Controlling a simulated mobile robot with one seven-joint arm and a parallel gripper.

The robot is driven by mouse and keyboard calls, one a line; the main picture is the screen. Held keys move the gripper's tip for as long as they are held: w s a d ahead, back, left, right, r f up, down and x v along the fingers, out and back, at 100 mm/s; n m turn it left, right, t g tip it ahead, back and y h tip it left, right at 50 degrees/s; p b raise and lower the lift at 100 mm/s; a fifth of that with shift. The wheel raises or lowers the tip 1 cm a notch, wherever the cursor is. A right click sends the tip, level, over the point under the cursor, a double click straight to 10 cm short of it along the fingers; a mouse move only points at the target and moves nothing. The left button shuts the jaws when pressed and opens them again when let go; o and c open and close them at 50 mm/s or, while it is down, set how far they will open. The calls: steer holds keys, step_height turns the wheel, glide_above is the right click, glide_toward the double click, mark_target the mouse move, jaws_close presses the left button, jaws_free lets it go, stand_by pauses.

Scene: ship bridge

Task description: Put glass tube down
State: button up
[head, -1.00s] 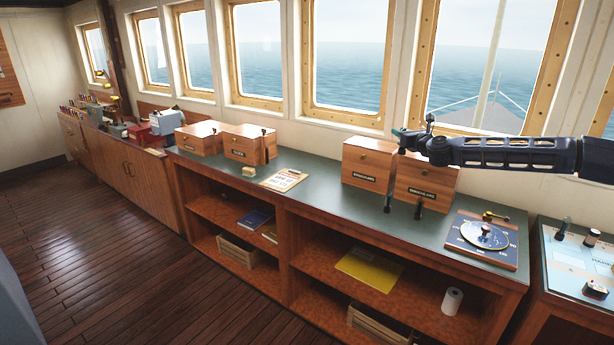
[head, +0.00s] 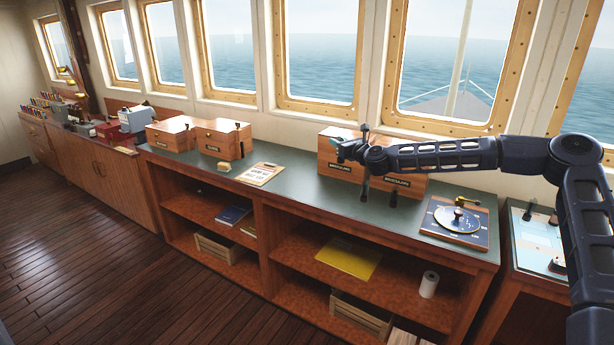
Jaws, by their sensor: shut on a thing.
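My gripper (head: 347,149) is at the end of my arm, which reaches in from the right in the head view. It is above the green counter (head: 290,205), in front of the wooden boxes. It is shut on a small greenish piece (head: 336,141) that shows at its tip, which I take to be the glass tube. Most of the tube is hidden or too small to make out, so I cannot tell its tilt. It appears to be held above the counter top.
Wooden boxes (head: 400,187) stand behind my gripper, with small dark upright things in front. A clipboard (head: 258,174) lies to the left, and more wooden boxes (head: 222,138) stand further left. A dial board (head: 455,222) is at the right. Bare counter lies between clipboard and boxes.

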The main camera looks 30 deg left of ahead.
step_height(320, 180, down, 19)
steer(key=shift+r, duration=0.1)
stand_by(0.5)
steer(key=o, duration=1)
steer(key=v, duration=1.2)
